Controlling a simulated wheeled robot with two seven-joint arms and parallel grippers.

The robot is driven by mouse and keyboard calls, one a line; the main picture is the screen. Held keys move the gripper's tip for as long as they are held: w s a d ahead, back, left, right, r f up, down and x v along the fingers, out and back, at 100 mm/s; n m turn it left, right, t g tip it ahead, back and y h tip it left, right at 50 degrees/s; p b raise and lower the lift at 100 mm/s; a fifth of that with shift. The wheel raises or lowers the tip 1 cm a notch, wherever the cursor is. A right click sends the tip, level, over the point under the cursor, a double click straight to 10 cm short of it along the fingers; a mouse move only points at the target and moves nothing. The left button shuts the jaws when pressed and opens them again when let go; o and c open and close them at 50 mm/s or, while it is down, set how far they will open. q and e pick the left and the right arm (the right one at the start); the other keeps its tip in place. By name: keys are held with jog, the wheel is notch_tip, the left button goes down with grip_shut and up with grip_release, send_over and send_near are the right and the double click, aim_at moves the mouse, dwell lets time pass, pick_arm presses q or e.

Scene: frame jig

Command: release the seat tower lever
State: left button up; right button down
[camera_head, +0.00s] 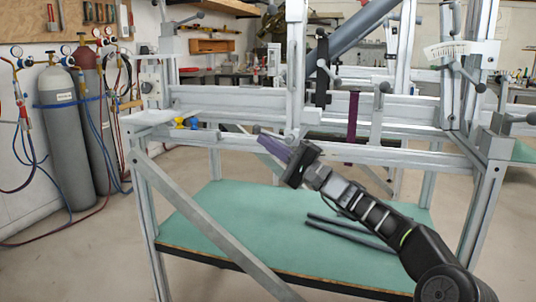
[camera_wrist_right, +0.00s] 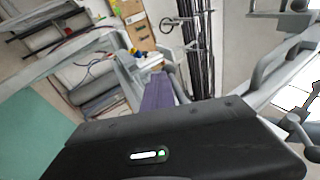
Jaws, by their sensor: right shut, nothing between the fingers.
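My right gripper (camera_head: 270,145) reaches up from the lower right to the jig's front rail. Its purple fingers are shut and empty, and they also show in the wrist view (camera_wrist_right: 158,92). The finger tips are just below and left of the central upright (camera_head: 295,60). A dark lever with a ball knob (camera_head: 337,80) is on the black clamp (camera_head: 322,75) beside that upright, above the gripper and apart from it. Another dark lever (camera_head: 466,76) sits below the angle scale (camera_head: 450,49) at the right. Which lever belongs to the seat tower I cannot tell. My left gripper is out of view.
The jig's long rail (camera_head: 240,101) and lower beam (camera_head: 390,155) cross close to the gripper. A green shelf (camera_head: 225,205) with dark bars (camera_head: 350,235) lies below. Gas cylinders (camera_head: 68,125) stand at the left. The wrist view shows a grey lever (camera_wrist_right: 299,132) at the right.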

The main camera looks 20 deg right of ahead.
jog(key=shift+r, duration=1.3)
jog(key=shift+d+r, duration=0.1)
jog(key=shift+r, duration=0.05)
jog(key=s+f+b, duration=0.2)
jog(key=s+f, duration=0.1)
jog(key=f, duration=1)
jog(key=shift+s+d+f, duration=0.3)
jog(key=shift+s+f, duration=0.05)
jog(key=shift+f, duration=0.05)
